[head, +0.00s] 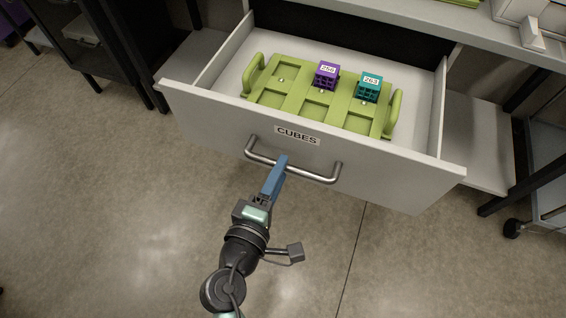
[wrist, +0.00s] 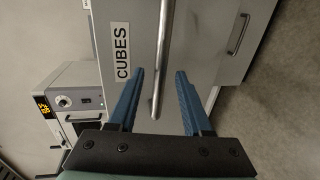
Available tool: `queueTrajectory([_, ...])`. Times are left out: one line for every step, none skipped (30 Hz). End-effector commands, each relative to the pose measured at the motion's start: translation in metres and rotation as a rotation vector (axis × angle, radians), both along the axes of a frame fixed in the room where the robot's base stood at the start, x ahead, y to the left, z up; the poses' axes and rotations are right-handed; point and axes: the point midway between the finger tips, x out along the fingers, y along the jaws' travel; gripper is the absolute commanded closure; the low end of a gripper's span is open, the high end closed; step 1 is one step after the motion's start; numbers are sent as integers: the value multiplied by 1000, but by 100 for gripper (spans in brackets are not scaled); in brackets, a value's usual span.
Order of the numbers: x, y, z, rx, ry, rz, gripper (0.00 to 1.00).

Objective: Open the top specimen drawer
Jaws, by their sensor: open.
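The grey specimen drawer (head: 400,172) labelled CUBES stands pulled well out of the cabinet in the head view; its front (wrist: 127,20) also shows in the wrist view. Its curved metal bar handle (head: 318,177) runs across the front below the label. My gripper (head: 280,165) is at the handle, near its middle. In the wrist view the handle (wrist: 163,60) passes between the two open blue fingers of my gripper (wrist: 157,78), with gaps on both sides. Inside the drawer lies a green tray (head: 290,97) with a purple cube (head: 327,75) and a teal cube (head: 369,87).
A grey counter (head: 420,18) is above the drawer. Another drawer handle (wrist: 238,35) shows at the right of the wrist view, and an instrument with an orange display (wrist: 44,107) at the left. The concrete floor (head: 90,220) in front is clear.

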Motion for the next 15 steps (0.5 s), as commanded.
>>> queueTrajectory([-12,4,1,0,4,2,50])
queueTrajectory([-18,6,3,1,3,3,50])
queueTrajectory([-26,9,5,1,4,3,50])
queueTrajectory([-33,11,6,0,4,3,50])
queueTrajectory([-39,13,7,1,4,3,50])
queueTrajectory([-47,16,9,1,4,3,50])
queueTrajectory([-53,17,10,1,4,3,50])
queueTrajectory([-59,19,11,1,3,3,50])
queueTrajectory([-66,22,13,1,4,4,50])
queueTrajectory([-70,23,14,0,3,2,50])
queueTrajectory([-75,24,15,1,3,2,50])
queueTrajectory([-80,26,16,0,2,3,50])
queueTrajectory([-83,28,17,2,3,3,50])
queueTrajectory([-86,28,18,0,2,2,50])
queueTrajectory([-89,29,19,0,1,2,50])
